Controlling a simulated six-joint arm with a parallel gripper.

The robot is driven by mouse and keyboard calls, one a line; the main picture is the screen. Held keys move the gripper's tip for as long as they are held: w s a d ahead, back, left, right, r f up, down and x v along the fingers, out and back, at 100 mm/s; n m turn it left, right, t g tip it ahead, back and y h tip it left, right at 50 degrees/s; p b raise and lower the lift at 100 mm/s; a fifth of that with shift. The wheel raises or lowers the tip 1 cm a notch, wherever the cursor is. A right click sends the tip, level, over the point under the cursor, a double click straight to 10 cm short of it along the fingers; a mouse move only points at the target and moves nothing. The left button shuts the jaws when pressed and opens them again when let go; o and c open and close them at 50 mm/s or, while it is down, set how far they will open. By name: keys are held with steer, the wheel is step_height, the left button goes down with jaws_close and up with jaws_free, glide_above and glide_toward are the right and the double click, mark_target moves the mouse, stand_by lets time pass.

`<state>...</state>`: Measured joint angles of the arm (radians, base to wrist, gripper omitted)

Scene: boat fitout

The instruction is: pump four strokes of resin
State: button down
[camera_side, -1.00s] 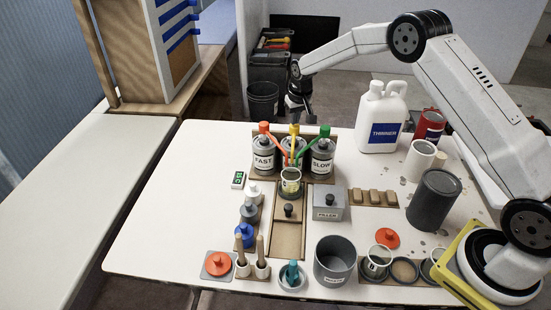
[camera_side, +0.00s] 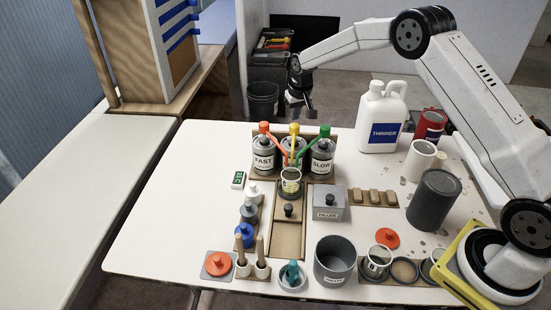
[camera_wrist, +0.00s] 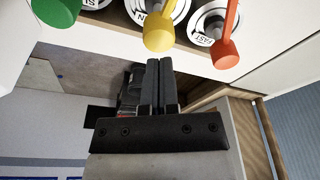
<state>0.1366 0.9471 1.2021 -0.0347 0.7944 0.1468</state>
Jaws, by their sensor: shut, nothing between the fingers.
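Three pump cans stand in a row on a wooden rack: FAST (camera_side: 264,158) with an orange pump head (camera_side: 264,128), a middle can with a yellow head (camera_side: 294,129), and SLOW (camera_side: 321,160) with a green head (camera_side: 325,131). My gripper (camera_side: 309,112) is shut and empty, above and behind the pump heads. In the wrist view my closed fingers (camera_wrist: 158,68) appear just below the yellow head (camera_wrist: 158,31), between the green head (camera_wrist: 58,11) and the orange head (camera_wrist: 226,46).
A white THINNER jug (camera_side: 381,125) stands right of the cans. A small green display (camera_side: 238,180) sits to the left. A FILLER box (camera_side: 327,204), a dark grey cylinder (camera_side: 434,199) and a grey pot (camera_side: 335,262) stand nearer. The table's left part is clear.

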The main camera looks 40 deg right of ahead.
steer(key=shift+r, duration=1.5)
steer(key=shift+s+a+r, duration=0.15)
steer(key=shift+s+a, duration=0.1)
steer(key=shift+s, duration=0.15)
steer(key=s+a+n, duration=0.1)
steer(key=s+a, duration=0.1)
steer(key=s, duration=0.8)
steer(key=s+a+r+n, duration=0.1)
steer(key=s+a, duration=0.2)
steer(key=s, duration=0.8)
steer(key=s+a+n, duration=0.1)
steer(key=s+a, duration=0.2)
steer(key=s, duration=0.7)
steer(key=shift+s+a+r+y, duration=0.15)
steer(key=shift+s+r+y, duration=0.1)
steer(key=shift+s+y, duration=0.1)
